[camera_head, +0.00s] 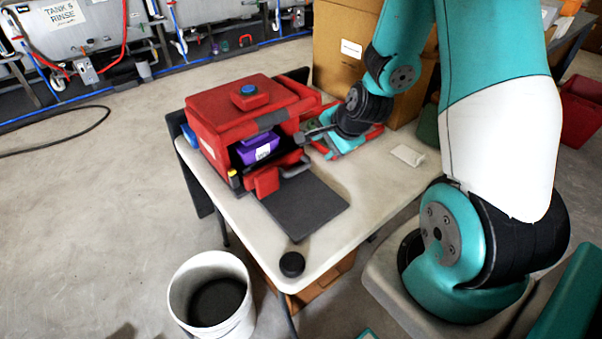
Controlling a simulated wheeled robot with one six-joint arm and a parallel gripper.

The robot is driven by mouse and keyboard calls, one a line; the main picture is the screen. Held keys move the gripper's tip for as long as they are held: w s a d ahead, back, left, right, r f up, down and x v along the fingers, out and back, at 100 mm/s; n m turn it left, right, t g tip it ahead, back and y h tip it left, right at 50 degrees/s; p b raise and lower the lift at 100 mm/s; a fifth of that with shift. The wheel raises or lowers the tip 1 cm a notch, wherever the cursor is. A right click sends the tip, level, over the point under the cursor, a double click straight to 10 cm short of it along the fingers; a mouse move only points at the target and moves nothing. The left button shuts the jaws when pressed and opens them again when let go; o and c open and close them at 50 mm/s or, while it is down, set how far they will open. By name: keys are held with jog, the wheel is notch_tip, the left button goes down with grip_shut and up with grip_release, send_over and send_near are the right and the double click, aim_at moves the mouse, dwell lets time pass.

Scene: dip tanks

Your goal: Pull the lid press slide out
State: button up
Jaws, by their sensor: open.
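The lid press (215,122) is a boxy red machine on the left of the table, with a blue button on its top. A purple block with a white label (258,148) sits in its open front. Low on the front are a red block (264,181) and a dark grey handle-like bar (294,168). A flat dark grey plate (308,209) lies in front of the press; I cannot tell whether it joins the slide. My gripper (308,134) is open at the right front of the press, close to its opening. I cannot tell whether it touches, and its fingertips are small and partly hidden.
The pale table (375,190) holds a black puck (291,264) at its front corner and a small white item (407,155) at right. A white bucket (211,296) stands on the floor. A cardboard box (340,48) is behind.

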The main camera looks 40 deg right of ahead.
aim_at(299, 169)
jog(key=p+x, duration=0.1)
jog(key=x, duration=1.6)
jog(key=shift+f, duration=0.1)
grip_shut()
